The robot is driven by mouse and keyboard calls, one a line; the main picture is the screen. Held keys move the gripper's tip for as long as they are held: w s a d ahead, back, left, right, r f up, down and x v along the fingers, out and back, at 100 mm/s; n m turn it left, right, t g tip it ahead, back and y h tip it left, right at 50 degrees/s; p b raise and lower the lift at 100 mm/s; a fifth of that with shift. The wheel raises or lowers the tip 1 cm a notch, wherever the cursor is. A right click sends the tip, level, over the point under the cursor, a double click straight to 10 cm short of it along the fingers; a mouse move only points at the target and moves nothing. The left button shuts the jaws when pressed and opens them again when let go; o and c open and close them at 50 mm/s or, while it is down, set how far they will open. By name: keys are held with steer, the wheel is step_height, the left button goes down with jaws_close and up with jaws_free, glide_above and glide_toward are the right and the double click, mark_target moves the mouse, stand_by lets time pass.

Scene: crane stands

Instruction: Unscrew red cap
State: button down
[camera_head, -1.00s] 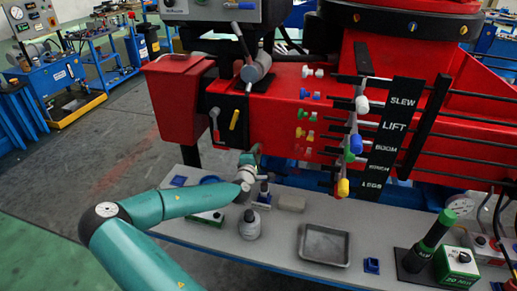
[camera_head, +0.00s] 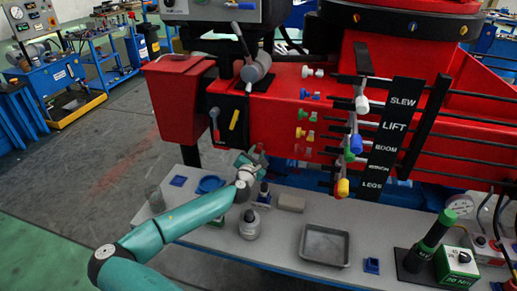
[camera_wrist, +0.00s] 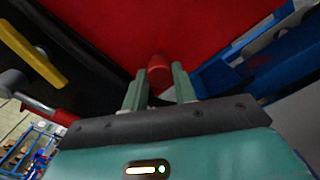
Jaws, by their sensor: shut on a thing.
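The red cap (camera_wrist: 159,70) shows in the wrist view as a small red cylinder against the red machine body (camera_wrist: 120,35). My gripper (camera_wrist: 159,84) has one green-grey finger on each side of it and is shut on it. In the head view, my gripper (camera_head: 250,160) is at the lower edge of the red machine (camera_head: 275,105), above the back of the workbench. The cap cannot be made out clearly there, because my gripper and wrist cover that spot.
A yellow handle (camera_head: 234,120) is just above my gripper. A round grey-white container (camera_head: 249,226) stands on the workbench below my wrist. A metal tray (camera_head: 325,246) lies farther right. Coloured knobs (camera_head: 307,116) and levers (camera_head: 356,145) stick out right of my gripper.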

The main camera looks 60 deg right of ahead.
steer(key=shift+s+n, duration=0.1)
steer(key=shift+n, duration=0.5)
steer(key=c, duration=1)
jaws_free()
steer(key=shift+c, duration=0.2)
steer(key=shift+c, duration=0.7)
